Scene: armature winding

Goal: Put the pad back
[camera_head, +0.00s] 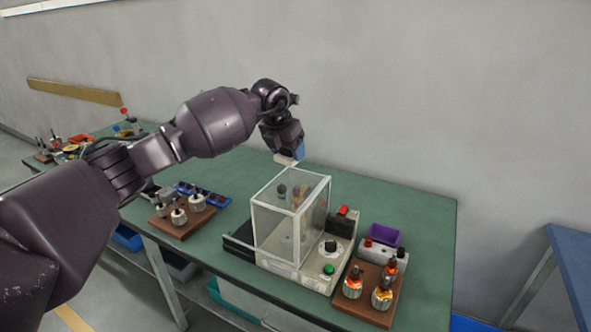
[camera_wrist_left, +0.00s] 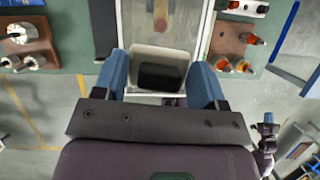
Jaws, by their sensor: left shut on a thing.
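My left gripper (camera_head: 292,158) is above the green table, behind the clear-walled box of the winding machine. Its blue fingers are shut on a cream block with a black face, which I take to be the pad (camera_head: 285,160). In the left wrist view the pad (camera_wrist_left: 160,54) sits between the two fingers (camera_wrist_left: 161,82), its black face towards the camera. In that view it overlaps the near end of the clear box. Its height above the table is hard to tell. A small dark and blue shape at the right edge of the wrist view may be my right gripper (camera_wrist_left: 268,128).
The machine's clear box (camera_head: 290,215) stands mid-table. Brown wooden holders with armatures stand left (camera_head: 180,222) and right (camera_head: 366,292) of it. A blue rack (camera_head: 203,194) and a purple bin (camera_head: 385,235) are nearby. The table's back right (camera_head: 420,210) is clear.

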